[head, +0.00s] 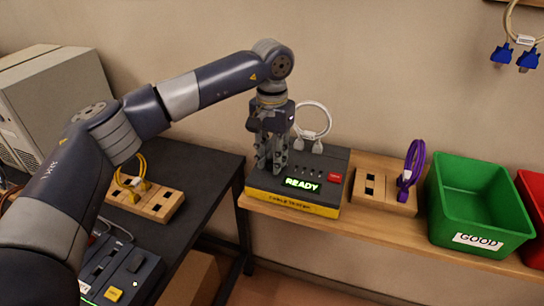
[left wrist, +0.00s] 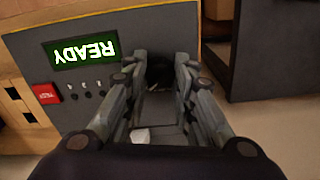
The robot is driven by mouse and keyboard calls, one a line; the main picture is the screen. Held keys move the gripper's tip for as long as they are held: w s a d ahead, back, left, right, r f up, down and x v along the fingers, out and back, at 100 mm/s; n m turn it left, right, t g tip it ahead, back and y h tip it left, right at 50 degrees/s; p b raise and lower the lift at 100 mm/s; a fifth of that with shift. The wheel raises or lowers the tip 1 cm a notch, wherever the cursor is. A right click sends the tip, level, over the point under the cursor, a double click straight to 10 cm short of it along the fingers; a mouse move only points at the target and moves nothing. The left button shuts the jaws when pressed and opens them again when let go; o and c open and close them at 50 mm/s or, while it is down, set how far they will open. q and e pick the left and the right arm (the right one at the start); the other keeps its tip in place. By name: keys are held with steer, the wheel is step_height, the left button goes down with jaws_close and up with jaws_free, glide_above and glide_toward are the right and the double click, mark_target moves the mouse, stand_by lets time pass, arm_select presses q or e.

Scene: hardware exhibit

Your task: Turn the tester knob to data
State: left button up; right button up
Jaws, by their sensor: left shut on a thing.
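The tester (head: 336,160), a dark box with a yellow front edge, stands on the wooden shelf. Its green display (head: 302,184) reads READY, and it also shows upside down in the left wrist view (left wrist: 83,50). A red button (head: 334,178) is at its right. My left gripper (head: 270,168) points down over the tester's left part, beside the display. In the left wrist view its fingers (left wrist: 168,80) are close around a spot on the panel. It is shut on the knob, which the fingers mostly hide. I cannot read the knob's setting. My right gripper is not in view.
A white cable (head: 313,122) stands at the tester's back. Right of it are a wooden block (head: 383,195) with a purple cable (head: 414,160) and a green GOOD bin (head: 478,200). A dark table (head: 200,160) with another wooden block (head: 160,205) lies left.

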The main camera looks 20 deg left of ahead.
arm_select(q)
steer(key=o, duration=1.1)
steer(key=shift+r, duration=0.1)
step_height(320, 180, up, 12)
steer(key=shift+f, duration=0.1)
